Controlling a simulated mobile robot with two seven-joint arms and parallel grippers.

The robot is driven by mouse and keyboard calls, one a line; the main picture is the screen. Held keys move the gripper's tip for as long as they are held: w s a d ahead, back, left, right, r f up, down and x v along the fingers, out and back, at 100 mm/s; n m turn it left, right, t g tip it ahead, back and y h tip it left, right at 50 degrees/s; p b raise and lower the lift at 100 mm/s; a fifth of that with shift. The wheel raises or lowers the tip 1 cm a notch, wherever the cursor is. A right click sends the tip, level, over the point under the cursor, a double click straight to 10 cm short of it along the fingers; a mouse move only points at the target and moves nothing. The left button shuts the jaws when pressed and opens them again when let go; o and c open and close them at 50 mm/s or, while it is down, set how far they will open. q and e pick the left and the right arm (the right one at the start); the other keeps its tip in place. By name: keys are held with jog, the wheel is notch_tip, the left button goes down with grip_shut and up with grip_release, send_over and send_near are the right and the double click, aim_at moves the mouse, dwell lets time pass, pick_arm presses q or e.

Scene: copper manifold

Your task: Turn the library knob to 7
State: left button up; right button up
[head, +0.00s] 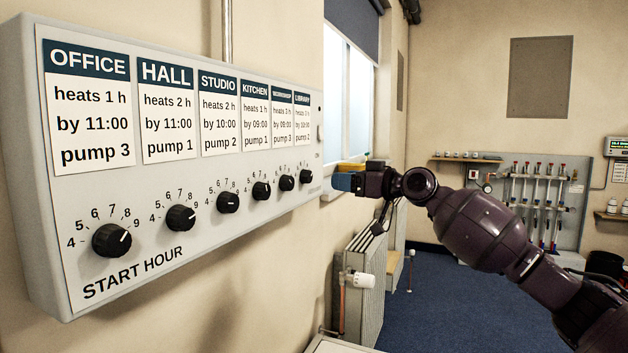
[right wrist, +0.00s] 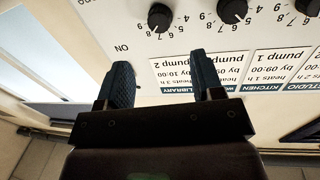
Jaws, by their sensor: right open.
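The library knob (head: 305,176) is the small black dial at the far right end of the panel's knob row, under the LIBRARY card (head: 302,120). It also shows in the right wrist view (right wrist: 160,17), upside down, beyond the fingertips. My right gripper (head: 342,181) is open and empty, just right of the panel's right end in the head view. In the right wrist view its two dark fingers (right wrist: 160,62) stand apart in front of the panel, with the LIBRARY card (right wrist: 178,90) between them. My left gripper is out of view.
The grey panel (head: 200,172) carries several more knobs; the workshop knob (head: 286,183) is closest to the library one. A window (head: 347,100) lies right of the panel. A radiator (head: 366,285) stands below it. The blue floor (head: 450,300) is open at right.

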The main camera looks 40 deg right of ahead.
aim_at(310, 177)
jog(key=b+x, duration=0.1)
jog(key=x, duration=0.4)
jog(key=shift+w+a+f, duration=0.15)
jog(key=shift+w, duration=0.15)
jog(key=shift+b+x, duration=0.3)
jog(key=shift+x, duration=0.75)
jog(key=shift+w+a, duration=0.15)
jog(key=shift+w, duration=0.4)
jog(key=shift+c, duration=0.2)
jog(key=c, duration=0.9)
